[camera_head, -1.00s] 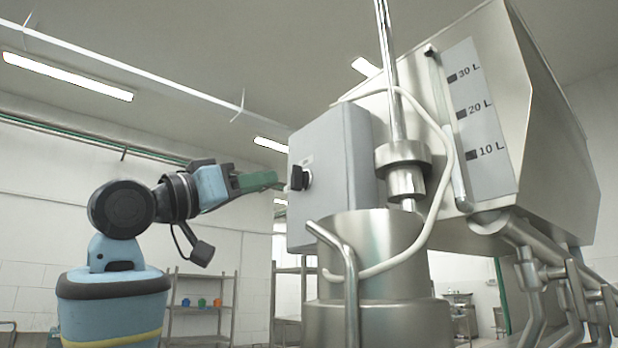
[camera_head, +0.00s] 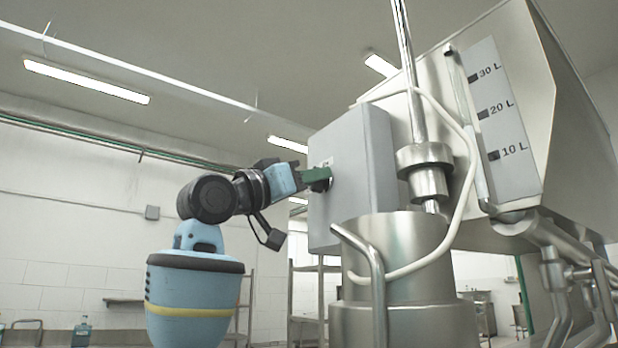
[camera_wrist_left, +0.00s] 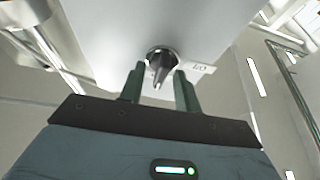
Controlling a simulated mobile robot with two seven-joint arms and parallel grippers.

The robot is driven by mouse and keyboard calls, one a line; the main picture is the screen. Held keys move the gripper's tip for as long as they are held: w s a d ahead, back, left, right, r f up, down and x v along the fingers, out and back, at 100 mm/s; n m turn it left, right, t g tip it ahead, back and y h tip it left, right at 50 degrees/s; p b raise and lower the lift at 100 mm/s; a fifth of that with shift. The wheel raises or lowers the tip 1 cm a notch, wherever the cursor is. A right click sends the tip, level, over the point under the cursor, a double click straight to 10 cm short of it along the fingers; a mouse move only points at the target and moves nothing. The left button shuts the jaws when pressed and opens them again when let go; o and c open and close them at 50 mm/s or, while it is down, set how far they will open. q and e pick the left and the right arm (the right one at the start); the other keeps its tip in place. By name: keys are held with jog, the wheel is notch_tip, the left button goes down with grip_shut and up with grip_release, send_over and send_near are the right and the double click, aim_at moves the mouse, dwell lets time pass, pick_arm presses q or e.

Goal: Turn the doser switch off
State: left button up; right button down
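The doser switch (camera_wrist_left: 162,64) is a dark knob on a round base on the face of the grey control box (camera_head: 352,178). A small label marked "I/O" (camera_wrist_left: 200,69) is beside it in the left wrist view. My left gripper (camera_wrist_left: 160,80) has its two green fingers apart, one on each side of the knob. I cannot tell whether the fingers touch it. In the head view the left gripper (camera_head: 322,175) reaches the box face and mostly hides the switch. My right gripper is not in view.
The steel filler tank (camera_head: 535,120) with litre marks is behind the box at right. A steel cylinder (camera_head: 400,250) with a bent pipe and a white hose stands in front. Open room lies to the left.

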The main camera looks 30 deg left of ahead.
pick_arm(q)
grip_shut()
jog(key=shift+n, duration=0.6)
jog(key=shift+d+n+g+y, duration=0.1)
jog(key=shift+n+g+y, duration=0.4)
jog(key=shift+n+y, duration=1.95)
jog(key=shift+a+n+g+y, duration=0.1)
jog(key=shift+n+g+y, duration=0.35)
jog(key=shift+n, duration=4.1)
jog(key=shift+d+n+g+y, duration=0.1)
jog(key=shift+n+g+y, duration=0.85)
jog(key=shift+n, duration=2.55)
jog(key=shift+t+y, duration=0.35)
jog(key=shift+t, duration=0.05)
